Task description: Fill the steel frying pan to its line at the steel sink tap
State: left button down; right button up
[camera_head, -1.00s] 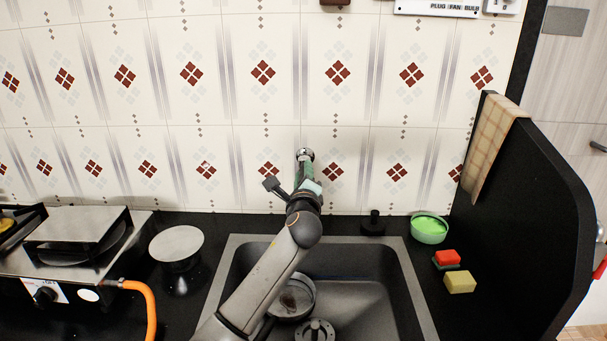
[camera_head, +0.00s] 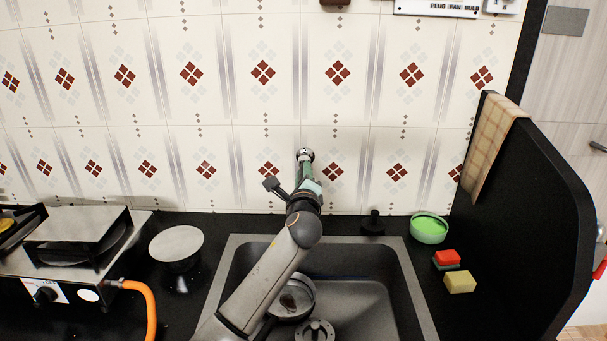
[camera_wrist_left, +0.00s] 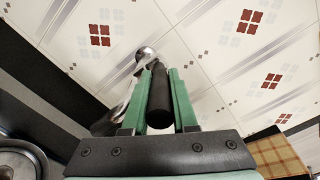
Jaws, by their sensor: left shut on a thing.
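The steel frying pan (camera_head: 297,297) sits in the steel sink (camera_head: 365,298), under my left forearm, which hides part of it. Its fill line and water level cannot be made out. The tap's round steel mount (camera_head: 305,154) is on the tiled wall above the sink. My left gripper (camera_head: 307,172) is up at the tap. In the left wrist view, its green fingers (camera_wrist_left: 160,85) are shut on the tap's black handle (camera_wrist_left: 160,98), one on each side. The steel mount (camera_wrist_left: 146,54) shows just beyond the fingertips. My right gripper is not in view.
A stove (camera_head: 75,245) with an orange hose (camera_head: 143,300) stands left of the sink. A round-topped stand (camera_head: 176,245) is between them. A green bowl (camera_head: 429,229), a red sponge (camera_head: 447,258) and a yellow sponge (camera_head: 460,282) lie right of it, before a black partition (camera_head: 530,210).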

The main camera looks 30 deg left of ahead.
pick_arm(q)
jog(key=shift+f, duration=0.1)
dwell(0.4)
jog(key=n+g+y+b, duration=0.1)
jog(key=w+d+n+g+y+b, duration=0.1)
jog(key=n+y, duration=0.1)
jog(key=shift+w+d+g, duration=0.1)
jog(key=shift+d+g, duration=0.1)
jog(key=shift+g, duration=0.2)
jog(key=c, duration=0.7)
grip_release()
jog(key=shift+d, duration=0.1)
